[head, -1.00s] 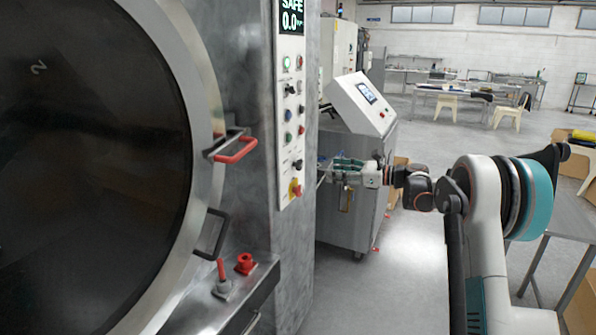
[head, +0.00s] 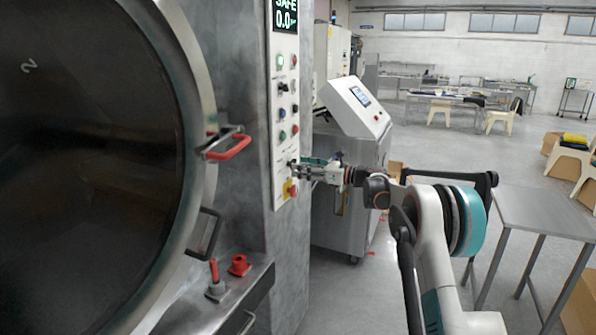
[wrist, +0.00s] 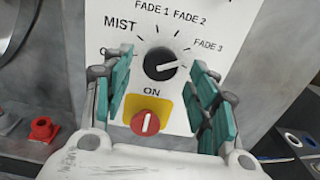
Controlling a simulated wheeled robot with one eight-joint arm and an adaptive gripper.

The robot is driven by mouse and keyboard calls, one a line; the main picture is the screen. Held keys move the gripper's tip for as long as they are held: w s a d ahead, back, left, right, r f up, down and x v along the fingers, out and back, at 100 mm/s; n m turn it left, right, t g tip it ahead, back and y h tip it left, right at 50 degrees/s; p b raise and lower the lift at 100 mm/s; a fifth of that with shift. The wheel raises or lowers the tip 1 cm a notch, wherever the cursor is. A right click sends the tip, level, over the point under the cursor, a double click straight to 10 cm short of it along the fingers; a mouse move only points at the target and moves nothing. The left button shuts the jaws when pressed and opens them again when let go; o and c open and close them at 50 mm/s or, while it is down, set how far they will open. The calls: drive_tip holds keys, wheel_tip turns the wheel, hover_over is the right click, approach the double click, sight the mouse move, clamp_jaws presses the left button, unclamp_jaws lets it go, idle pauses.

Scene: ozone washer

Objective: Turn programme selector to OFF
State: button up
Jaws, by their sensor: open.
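The programme selector is a round black knob (wrist: 160,63) on the white panel (wrist: 120,30), seen in the wrist view. Its white pointer mark faces right, toward the FADE 3 side. MIST, FADE 1 and FADE 2 labels are printed to the left and above. A label at the far left is partly hidden by a finger, and I cannot read OFF. My gripper (wrist: 160,100) is open, its green-padded fingers on either side of the knob. I cannot tell whether they touch it. In the head view my gripper (head: 303,168) is at the panel's lower part.
A red switch on a yellow plate (wrist: 149,122) marked ON sits just below the knob, between the fingers. More buttons (head: 282,112) line the panel above. A red-handled door latch (head: 229,147) sticks out to the left. A console (head: 350,110) stands behind my gripper.

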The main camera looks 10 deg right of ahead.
drive_tip(key=shift+x, duration=1.1)
drive_tip(key=c, duration=1)
